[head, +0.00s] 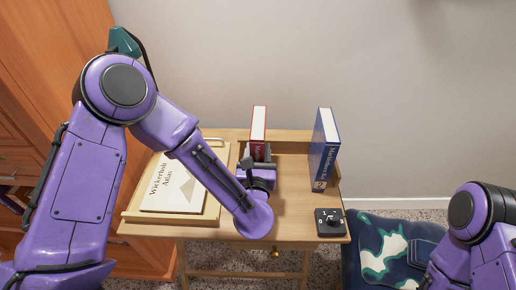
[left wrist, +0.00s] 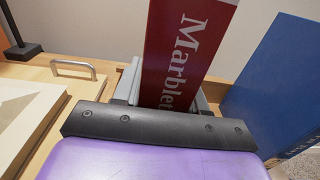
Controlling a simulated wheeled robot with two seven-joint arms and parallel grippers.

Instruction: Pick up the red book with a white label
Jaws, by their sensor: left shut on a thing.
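The red book (head: 258,121) stands upright on the desk near the back edge. In the left wrist view the red book (left wrist: 187,50) shows white lettering starting "Marblet"; its lower part is hidden and I cannot make out a separate white label. My left gripper (head: 257,153) is shut on the red book, with grey fingers on both sides of it in the left wrist view (left wrist: 168,92). I cannot tell whether the book still touches the desk. Only part of my right arm shows at the lower right; its gripper is out of view.
A blue book (head: 325,150) stands upright to the right. A black box with a knob (head: 329,222) sits at the desk's front right. A wooden tray (head: 212,213) with a "Wickerholt Atlas" (head: 170,187) lies left. A camouflage-patterned seat (head: 385,257) stands right of the desk (head: 295,225).

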